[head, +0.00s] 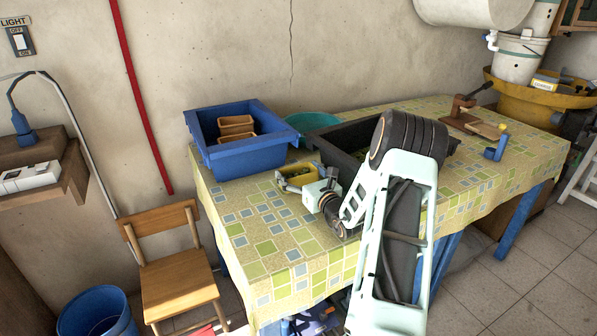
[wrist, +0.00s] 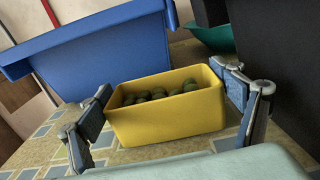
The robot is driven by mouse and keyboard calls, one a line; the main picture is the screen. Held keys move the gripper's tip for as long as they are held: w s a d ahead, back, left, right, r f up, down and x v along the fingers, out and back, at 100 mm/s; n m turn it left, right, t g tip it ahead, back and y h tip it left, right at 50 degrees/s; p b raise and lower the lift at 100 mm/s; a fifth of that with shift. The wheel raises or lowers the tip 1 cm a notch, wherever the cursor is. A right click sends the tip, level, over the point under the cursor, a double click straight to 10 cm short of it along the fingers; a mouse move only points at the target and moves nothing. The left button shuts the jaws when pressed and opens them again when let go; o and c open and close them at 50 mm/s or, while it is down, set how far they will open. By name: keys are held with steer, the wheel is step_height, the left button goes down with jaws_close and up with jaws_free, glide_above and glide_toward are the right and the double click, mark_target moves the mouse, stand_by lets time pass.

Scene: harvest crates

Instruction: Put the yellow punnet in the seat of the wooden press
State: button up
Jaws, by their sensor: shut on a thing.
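The yellow punnet (head: 296,170) is at the near middle-left of the cloth-covered table. In the wrist view, the yellow punnet (wrist: 168,120) is upright and holds several dark green round fruits (wrist: 160,94). My gripper (wrist: 170,108) is shut on it, with one finger against each end. In the head view, my gripper (head: 306,185) reaches it from the right. I cannot tell if its base touches the cloth. The wooden press (head: 466,118), with a dark lever, stands at the table's far right. Its seat is too small to make out clearly.
A blue crate (head: 245,160) with brown punnets (head: 236,124) stands left of the yellow punnet. A black crate (head: 318,150), partly hidden by my arm, stands between it and the press. A teal bowl (head: 312,121) is behind. A small blue object (head: 495,151) is near the press.

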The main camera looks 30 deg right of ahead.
steer(key=shift+f, duration=0.15)
steer(key=o, duration=1)
steer(key=shift+o, duration=0.2)
